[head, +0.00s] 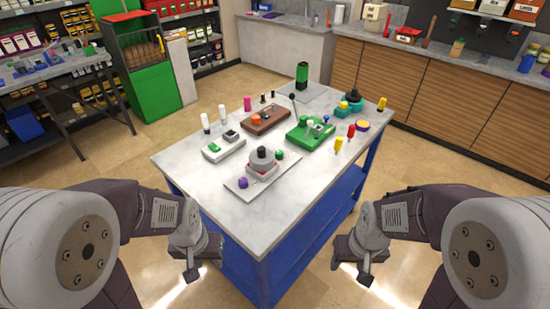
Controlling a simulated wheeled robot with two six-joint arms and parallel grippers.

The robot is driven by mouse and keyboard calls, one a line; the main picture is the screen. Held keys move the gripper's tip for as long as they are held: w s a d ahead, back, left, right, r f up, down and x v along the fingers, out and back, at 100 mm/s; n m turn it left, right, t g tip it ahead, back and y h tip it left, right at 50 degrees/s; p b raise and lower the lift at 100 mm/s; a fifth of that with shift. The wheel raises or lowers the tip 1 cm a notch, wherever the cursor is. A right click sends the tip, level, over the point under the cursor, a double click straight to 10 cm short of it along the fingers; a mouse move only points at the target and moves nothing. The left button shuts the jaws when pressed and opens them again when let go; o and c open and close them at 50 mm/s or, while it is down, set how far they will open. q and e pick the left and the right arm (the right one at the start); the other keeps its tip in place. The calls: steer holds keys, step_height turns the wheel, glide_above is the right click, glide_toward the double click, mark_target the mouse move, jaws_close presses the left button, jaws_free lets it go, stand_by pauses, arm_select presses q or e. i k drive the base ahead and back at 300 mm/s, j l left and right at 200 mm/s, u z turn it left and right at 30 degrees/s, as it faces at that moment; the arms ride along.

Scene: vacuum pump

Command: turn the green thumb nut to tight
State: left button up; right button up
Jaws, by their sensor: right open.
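A small green knob (279,154), which looks like the green thumb nut, sits at the right side of a grey round pump body (262,160) with a black top and a red band. The pump stands on a light base plate (236,185) near the table's front. How tight the nut is cannot be told. My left gripper (203,262) is open and empty, in front of the table's left front side. My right gripper (355,265) is open and empty, to the right of the table. Both are well apart from the nut.
A purple knob (243,183) is at the plate's front left. A white device (223,147), a brown box (267,121) and a green box (310,134) with levers stand behind on the table (283,215). Yellow and red pegs stand at right. The table's front corner is clear.

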mark_target(280, 154)
steer(key=i+l+u, duration=0.15)
steer(key=l+u, duration=0.25)
steer(key=i+l+u, duration=0.1)
steer(key=l+u, duration=0.25)
steer(key=l, duration=0.25)
steer(key=l+u, duration=0.4)
steer(key=l, duration=0.15)
steer(key=l+u, duration=0.35)
steer(key=l, duration=0.2)
steer(key=i+l+u, duration=0.15)
steer(key=l+u, duration=0.2)
steer(key=i+l+u, duration=0.15)
steer(key=l+u, duration=0.2)
